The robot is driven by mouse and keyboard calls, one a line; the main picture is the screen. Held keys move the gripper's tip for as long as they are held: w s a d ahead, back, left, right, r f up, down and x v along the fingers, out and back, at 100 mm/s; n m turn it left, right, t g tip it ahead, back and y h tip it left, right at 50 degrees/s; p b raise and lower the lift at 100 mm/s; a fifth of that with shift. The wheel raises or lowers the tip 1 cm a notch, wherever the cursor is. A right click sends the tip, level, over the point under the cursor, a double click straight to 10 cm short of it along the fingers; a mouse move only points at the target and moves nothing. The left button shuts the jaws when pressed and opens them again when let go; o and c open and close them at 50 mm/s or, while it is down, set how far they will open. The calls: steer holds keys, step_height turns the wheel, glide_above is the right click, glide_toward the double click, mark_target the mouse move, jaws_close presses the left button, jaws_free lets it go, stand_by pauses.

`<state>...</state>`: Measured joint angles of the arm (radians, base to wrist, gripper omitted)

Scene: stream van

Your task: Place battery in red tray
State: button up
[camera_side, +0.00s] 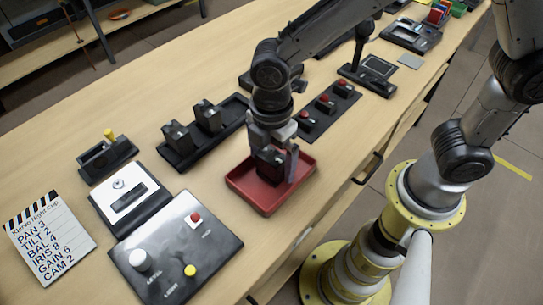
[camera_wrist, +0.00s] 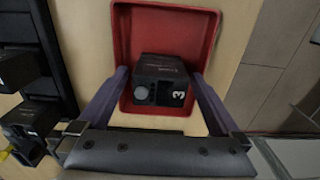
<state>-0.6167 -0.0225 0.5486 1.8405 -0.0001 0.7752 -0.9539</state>
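The battery (camera_wrist: 162,82) is a black block with a round grey spot and a white "3" on its end. In the wrist view it lies inside the red tray (camera_wrist: 207,30), near the tray's near wall. The battery (camera_side: 270,165) also shows in the side view, within the red tray (camera_side: 267,207), partly hidden by my fingers. My gripper (camera_wrist: 160,75) reaches down over the tray with one finger on each side of the battery. Narrow strips of red show between the fingers and the battery, so the gripper looks open around it.
A black charger (camera_side: 185,158) with two more battery blocks stands left of the tray. A black strip with red-topped blocks (camera_side: 326,104) lies behind to the right. A control panel (camera_side: 215,240) with knobs is at front left. A lettered slate (camera_side: 48,240) lies at far left.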

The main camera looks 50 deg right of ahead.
mark_target(272, 155)
step_height(272, 155, up, 12)
steer(key=s+d+r+m+t, duration=0.1)
steer(key=s+d+m+t, duration=0.1)
steer(key=s+d+m, duration=0.3)
steer(key=s+d+r+m+t, duration=0.2)
steer(key=s+d+m, duration=0.4)
steer(key=d+m, duration=0.7)
steer(key=shift+d+t, duration=0.75)
steer(key=shift+t, duration=0.05)
